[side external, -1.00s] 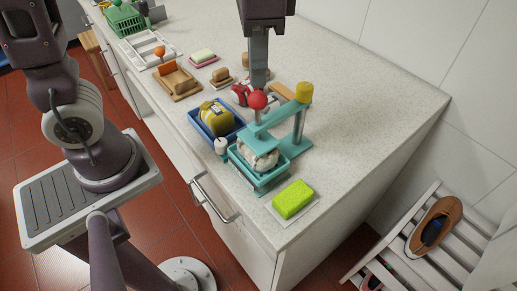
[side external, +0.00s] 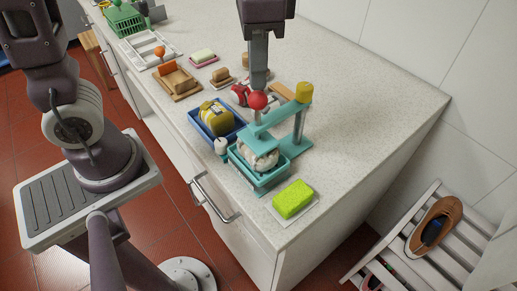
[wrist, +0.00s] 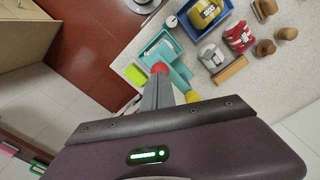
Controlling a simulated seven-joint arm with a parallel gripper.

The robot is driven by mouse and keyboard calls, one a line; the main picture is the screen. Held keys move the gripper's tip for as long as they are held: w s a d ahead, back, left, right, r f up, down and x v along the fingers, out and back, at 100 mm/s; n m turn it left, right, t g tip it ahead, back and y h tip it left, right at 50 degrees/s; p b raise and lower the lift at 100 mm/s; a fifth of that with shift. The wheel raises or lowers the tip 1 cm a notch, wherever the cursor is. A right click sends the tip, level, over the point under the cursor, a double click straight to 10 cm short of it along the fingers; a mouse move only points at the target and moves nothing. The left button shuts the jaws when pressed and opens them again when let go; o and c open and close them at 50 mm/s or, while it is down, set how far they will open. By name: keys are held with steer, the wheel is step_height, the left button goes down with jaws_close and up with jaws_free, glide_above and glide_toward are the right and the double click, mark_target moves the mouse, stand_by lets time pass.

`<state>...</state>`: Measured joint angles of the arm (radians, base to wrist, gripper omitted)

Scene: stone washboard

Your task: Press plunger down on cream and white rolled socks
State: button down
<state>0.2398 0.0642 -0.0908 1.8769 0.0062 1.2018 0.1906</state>
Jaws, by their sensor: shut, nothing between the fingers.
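The teal press (side external: 298,120) stands near the front right of the counter, with a yellow cap on its post and a red ball knob (side external: 257,100) on its plunger. The cream and white rolled socks (side external: 262,158) lie in the teal tray (side external: 262,181) under the press plate, partly hidden by it. My gripper (side external: 258,88) points down and is shut, with its tips at the red knob. In the wrist view my gripper (wrist: 160,78) ends at the red knob (wrist: 160,68), which hides the socks. Contact looks likely but is hard to confirm.
A blue tray (side external: 233,131) with a yellow roll sits to the left of the press. A green sponge (side external: 293,198) lies in front right. Red and white socks (side external: 240,95) and a wooden block (side external: 283,91) are close behind the press.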

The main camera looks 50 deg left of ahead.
steer(key=shift+f, duration=1)
steer(key=shift+s+a+f, duration=0.1)
steer(key=shift+f, duration=0.15)
stand_by(2.2)
steer(key=shift+r, duration=0.1)
step_height(320, 180, up, 6)
steer(key=shift+f, duration=0.2)
steer(key=s+a+f+n+t, duration=0.3)
steer(key=s+a+n+t, duration=0.2)
steer(key=s+a, duration=0.3)
steer(key=s+n, duration=0.1)
steer(key=s, duration=0.1)
steer(key=shift+s+a+t, duration=0.3)
steer(key=shift+a, duration=0.05)
